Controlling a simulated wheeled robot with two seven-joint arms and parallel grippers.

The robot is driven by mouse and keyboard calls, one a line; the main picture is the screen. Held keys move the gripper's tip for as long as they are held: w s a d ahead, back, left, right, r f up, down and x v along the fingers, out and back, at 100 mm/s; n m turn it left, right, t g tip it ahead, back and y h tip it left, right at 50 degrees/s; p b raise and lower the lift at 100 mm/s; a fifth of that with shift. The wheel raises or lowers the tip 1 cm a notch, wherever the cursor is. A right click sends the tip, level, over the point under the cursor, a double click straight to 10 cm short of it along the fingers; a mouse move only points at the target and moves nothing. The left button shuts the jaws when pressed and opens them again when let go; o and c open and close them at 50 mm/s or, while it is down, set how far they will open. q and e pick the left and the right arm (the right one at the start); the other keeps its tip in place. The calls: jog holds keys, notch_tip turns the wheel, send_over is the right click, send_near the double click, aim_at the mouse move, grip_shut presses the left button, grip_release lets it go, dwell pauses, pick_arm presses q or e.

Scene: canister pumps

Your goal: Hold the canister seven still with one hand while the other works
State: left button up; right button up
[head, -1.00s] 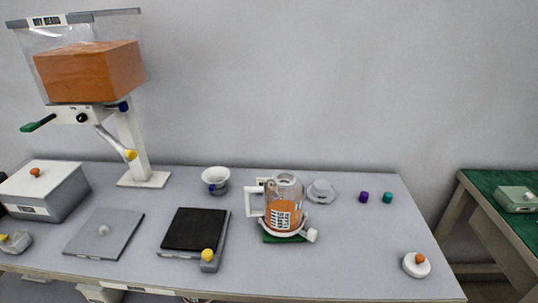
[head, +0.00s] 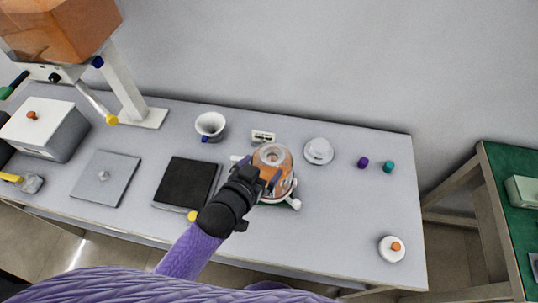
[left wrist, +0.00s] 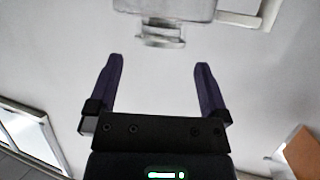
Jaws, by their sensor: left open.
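The canister (head: 272,157) is a clear jar with orange contents and a round top, standing on the table right of the black pad. In the head view my left gripper (head: 262,174) is in front of it and hides its handle side and much of its front. Whether they touch cannot be told there. In the left wrist view the left gripper (left wrist: 159,68) has its two dark purple fingers wide apart with nothing between them. My right gripper is not in view.
A white cup (head: 210,125) and a small labelled block (head: 263,137) stand behind. A white dish (head: 318,151), purple (head: 363,162) and teal (head: 388,166) caps, and a white knob-topped disc (head: 392,249) are to the right. The right front of the table is mostly clear.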

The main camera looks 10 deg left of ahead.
aim_at(277, 150)
pick_arm(q)
jog(key=b+x, duration=0.1)
jog(key=x, duration=0.4)
jog(key=shift+w+d+f+b, duration=0.1)
jog(key=shift+w+f+b, duration=0.1)
jog(key=shift+f+b, duration=0.1)
jog(key=shift+w+d, duration=0.15)
jog(key=shift+w, duration=0.25)
